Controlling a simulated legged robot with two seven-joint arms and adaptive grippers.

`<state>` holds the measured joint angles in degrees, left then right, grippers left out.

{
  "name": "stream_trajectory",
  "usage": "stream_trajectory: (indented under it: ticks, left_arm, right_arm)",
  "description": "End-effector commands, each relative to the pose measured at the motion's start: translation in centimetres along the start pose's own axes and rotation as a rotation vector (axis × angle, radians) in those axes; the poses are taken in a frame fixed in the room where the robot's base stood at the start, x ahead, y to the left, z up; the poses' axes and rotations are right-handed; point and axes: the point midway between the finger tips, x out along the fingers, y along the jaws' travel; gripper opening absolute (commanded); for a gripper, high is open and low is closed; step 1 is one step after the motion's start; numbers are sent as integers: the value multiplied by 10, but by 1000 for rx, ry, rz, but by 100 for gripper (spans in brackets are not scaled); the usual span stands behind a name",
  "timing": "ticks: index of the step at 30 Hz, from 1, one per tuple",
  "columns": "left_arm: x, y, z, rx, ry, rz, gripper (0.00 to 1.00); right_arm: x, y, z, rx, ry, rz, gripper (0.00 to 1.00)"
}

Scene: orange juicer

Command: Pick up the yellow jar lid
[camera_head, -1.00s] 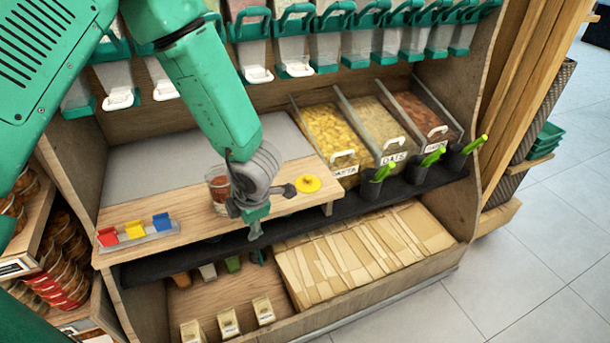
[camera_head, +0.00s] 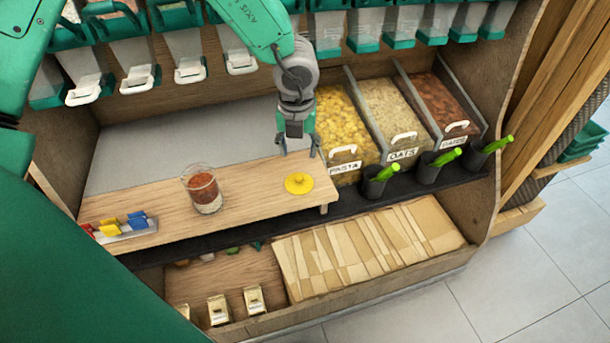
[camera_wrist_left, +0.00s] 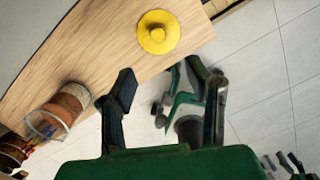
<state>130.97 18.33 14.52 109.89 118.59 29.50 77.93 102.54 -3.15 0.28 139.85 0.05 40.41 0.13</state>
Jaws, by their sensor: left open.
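The yellow jar lid (camera_head: 298,183) lies flat, knob up, near the right end of the raised wooden board (camera_head: 250,200). My left gripper (camera_head: 298,153) is open and empty above the board, just over and behind the lid in the head view. In the left wrist view the lid (camera_wrist_left: 158,32) shows beyond the fingers, apart from both, with the open gripper (camera_wrist_left: 165,88) below it in the picture. A glass jar (camera_head: 203,190) with reddish-brown contents stands on the board to the left of the lid.
Bins of pasta (camera_head: 343,125), oats (camera_head: 398,120) and dates stand right of the board. Black cups with green-handled scoops (camera_head: 380,178) line the shelf edge. Red, yellow and blue clips (camera_head: 123,224) sit at the board's left. Dispensers hang above. The board between jar and lid is clear.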

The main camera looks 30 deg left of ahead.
Motion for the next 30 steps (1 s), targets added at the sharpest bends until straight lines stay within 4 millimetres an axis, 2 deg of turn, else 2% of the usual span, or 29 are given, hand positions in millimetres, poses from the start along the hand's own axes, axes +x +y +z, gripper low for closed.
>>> stream_trajectory:
  ticks: [1, 3, 9, 16, 24, 30]
  left_arm:
    - [14, 1, -1, 2, 4, 3, 44]
    - [30, 3, 1, 1, 5, 2, 44]
    - [63, 6, 3, 1, 7, -2, 44]
    - [78, 4, 4, 2, 4, -1, 44]
    - [115, -1, 8, 3, 3, 2, 44]
    - [121, 2, 9, 2, 4, -2, 44]
  right_arm:
    - [4, 0, 1, 1, -1, 0, 40]
    - [6, 0, 1, 1, -2, 0, 40]
    - [11, 0, 1, 1, -1, 0, 40]
    - [13, 0, 1, 0, 0, 0, 40]
    - [18, 0, 1, 0, 0, 0, 40]
    - [18, 0, 1, 1, 0, 0, 40]
